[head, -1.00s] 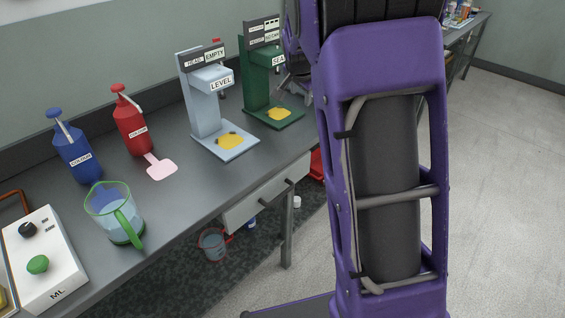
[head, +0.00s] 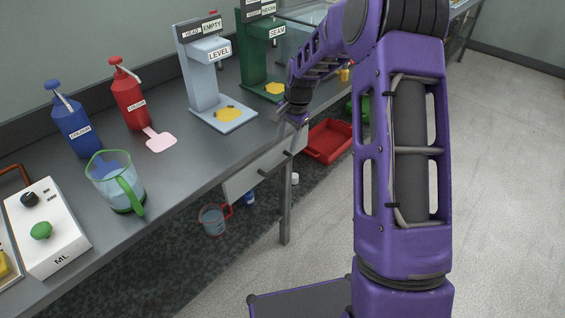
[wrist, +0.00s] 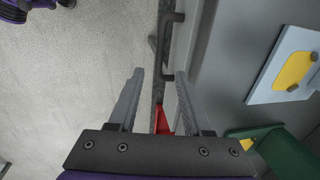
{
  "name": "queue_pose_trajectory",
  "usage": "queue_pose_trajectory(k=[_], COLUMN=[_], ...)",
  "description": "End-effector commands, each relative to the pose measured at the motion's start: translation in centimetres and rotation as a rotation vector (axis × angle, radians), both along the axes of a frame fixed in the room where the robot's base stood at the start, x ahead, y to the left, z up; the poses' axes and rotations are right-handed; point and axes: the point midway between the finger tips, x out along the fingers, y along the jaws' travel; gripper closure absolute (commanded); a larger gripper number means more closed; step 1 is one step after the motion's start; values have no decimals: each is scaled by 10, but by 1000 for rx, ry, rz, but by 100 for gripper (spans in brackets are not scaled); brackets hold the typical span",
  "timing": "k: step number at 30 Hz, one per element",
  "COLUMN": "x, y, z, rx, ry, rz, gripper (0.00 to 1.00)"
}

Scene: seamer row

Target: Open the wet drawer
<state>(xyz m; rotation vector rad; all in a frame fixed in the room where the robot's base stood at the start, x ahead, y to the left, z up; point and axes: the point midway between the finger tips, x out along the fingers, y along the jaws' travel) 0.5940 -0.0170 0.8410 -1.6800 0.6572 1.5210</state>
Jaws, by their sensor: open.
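A white drawer front (head: 240,184) sits under the edge of the grey bench in the head view, seemingly closed. Two dark handles show there, a nearer one (head: 264,173) and a farther one (head: 289,153); I can read no label on them. My gripper (head: 299,121) is by the bench edge, above the farther handle. In the wrist view my gripper (wrist: 159,74) is open and empty, its two fingers apart. A dark bar handle (wrist: 168,45) lies beyond the fingertips, not between them as far as I can tell.
On the bench (head: 185,175) stand a grey level stand (head: 207,85), a green seam stand (head: 254,65), red (head: 131,100) and blue (head: 75,125) bottles and a jug (head: 112,180). A red tray (head: 330,141) lies below. The floor at right is clear.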

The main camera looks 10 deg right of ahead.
Motion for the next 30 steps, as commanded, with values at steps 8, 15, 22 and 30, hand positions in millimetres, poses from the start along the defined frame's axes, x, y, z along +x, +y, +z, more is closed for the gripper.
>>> queue_pose_trajectory(k=[8,15,22,30], x=[9,14,16,15], y=[8,11,11,11], z=[-61,-90,-95,-95], rx=[1,0,0,0], ry=[3,0,-1,-1], rz=[2,0,0,0], gripper=[51,51,51,70])
